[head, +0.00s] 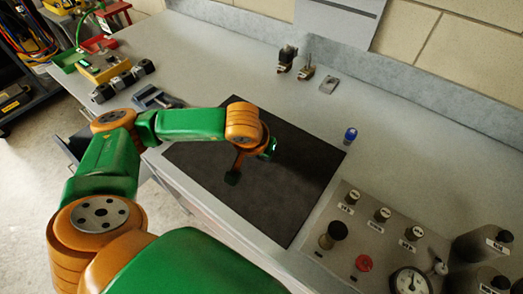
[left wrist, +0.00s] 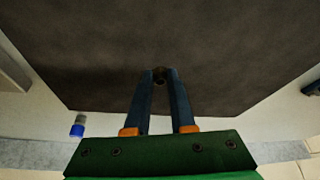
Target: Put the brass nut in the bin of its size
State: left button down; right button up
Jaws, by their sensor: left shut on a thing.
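My left gripper (left wrist: 160,78) is shut on a small, dark, round thing, the brass nut (left wrist: 159,75) by its place, held between the fingertips. Its brass colour does not show clearly. In the head view my left gripper (head: 269,149) is over the black mat (head: 285,205), small and partly hidden by the wrist; the nut cannot be made out there. At the far left back are a green bin (head: 69,62), a red bin (head: 98,44) and a yellow bin (head: 104,70). Their size labels cannot be read. My right gripper is not in view.
A blue-capped bottle (head: 350,135) stands just beyond the mat's right corner. A panel with knobs and a gauge (head: 410,280) is at the front right. Dark fittings (head: 125,82) lie near the bins. Small valves (head: 287,58) stand at the back. The bench between is mostly clear.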

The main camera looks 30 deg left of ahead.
pick_arm(q)
jog(key=shift+s+f+b, duration=0.1)
jog(key=shift+s+b, duration=0.15)
jog(key=shift+b, duration=0.05)
jog(key=c, duration=0.8)
grip_release()
jog(key=shift+o, duration=0.2)
jog(key=shift+w, duration=0.1)
